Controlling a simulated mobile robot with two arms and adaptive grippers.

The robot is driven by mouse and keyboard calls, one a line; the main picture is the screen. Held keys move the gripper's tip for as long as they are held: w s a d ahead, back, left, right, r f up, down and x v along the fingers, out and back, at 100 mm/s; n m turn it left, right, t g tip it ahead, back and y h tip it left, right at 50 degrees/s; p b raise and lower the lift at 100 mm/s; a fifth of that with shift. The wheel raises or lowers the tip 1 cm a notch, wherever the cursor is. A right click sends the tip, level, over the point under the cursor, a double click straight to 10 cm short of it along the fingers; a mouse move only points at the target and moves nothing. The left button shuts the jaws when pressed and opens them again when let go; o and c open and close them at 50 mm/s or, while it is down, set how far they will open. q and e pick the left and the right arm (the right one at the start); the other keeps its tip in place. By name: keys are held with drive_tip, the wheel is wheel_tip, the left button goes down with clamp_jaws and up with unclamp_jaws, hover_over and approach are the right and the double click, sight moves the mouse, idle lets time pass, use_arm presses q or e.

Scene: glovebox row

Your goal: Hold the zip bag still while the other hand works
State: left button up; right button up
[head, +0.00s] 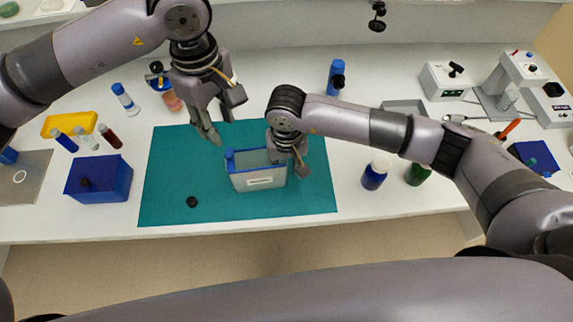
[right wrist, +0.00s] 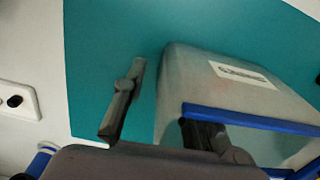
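The zip bag (head: 262,179), translucent grey with a blue rim and a white label, stands open on the teal mat (head: 170,175). My right gripper (head: 289,160) is at the bag's right end. In the right wrist view, the fingers of my right gripper (right wrist: 163,100) are apart; one is outside the bag (right wrist: 230,85), the other is at the blue rim, its tip partly hidden. I cannot tell whether either finger touches the bag. My left gripper (head: 222,120) is open and empty above the mat, up and left of the bag.
A small black object (head: 191,202) lies on the mat. A blue box (head: 98,180) stands to the left, beside a yellow rack (head: 70,124) and vials. The mat's left part is mostly clear.

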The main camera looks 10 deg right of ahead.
clamp_jaws()
idle(1.5)
